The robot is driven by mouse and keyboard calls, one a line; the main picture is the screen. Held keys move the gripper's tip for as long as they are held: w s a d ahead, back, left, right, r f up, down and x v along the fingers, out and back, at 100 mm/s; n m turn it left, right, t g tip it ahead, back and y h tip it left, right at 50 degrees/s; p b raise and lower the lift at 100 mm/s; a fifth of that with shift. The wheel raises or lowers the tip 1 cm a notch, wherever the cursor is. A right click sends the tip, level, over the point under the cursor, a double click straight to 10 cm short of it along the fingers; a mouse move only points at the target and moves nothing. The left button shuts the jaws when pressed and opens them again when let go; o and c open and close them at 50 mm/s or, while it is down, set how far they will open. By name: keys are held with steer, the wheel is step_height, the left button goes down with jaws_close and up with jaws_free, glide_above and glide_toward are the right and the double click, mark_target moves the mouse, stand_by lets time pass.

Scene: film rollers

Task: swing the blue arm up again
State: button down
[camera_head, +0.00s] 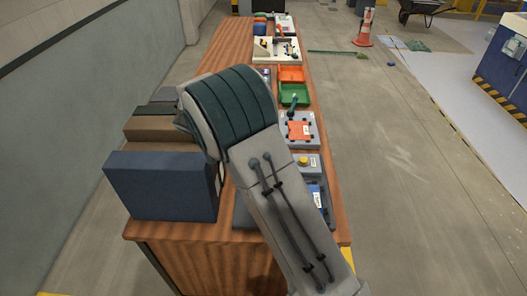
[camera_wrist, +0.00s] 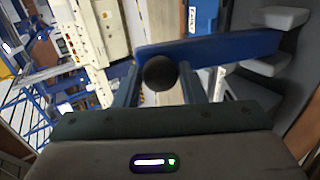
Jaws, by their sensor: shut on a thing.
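In the wrist view the blue arm (camera_wrist: 225,48) is a flat blue bar that runs across the upper middle to the right. A round black knob (camera_wrist: 160,72) sits at its left part, on the side toward me. My gripper (camera_wrist: 160,82) has one finger on each side of the knob and is shut on it. In the head view my own arm covers the near part of the bench, and neither my gripper nor the blue arm can be made out there.
The wooden bench (camera_head: 230,34) runs away from me beside a wall. A dark blue box (camera_head: 160,186) and a brown box (camera_head: 160,129) stand at its left edge. An orange tray (camera_head: 291,74), a green tray (camera_head: 295,95) and several devices line the right side. The floor (camera_head: 400,150) to the right is open.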

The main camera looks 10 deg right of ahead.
steer(key=shift+s+a+f, duration=0.1)
steer(key=shift+a+f, duration=0.2)
steer(key=shift+f, duration=0.2)
steer(key=c, duration=1.1)
jaws_free()
steer(key=shift+o, duration=0.3)
steer(key=shift+a, duration=0.1)
steer(key=shift+d+r, duration=0.1)
steer(key=shift+d, duration=0.1)
steer(key=shift+r, duration=0.1)
steer(key=shift+r, duration=0.1)
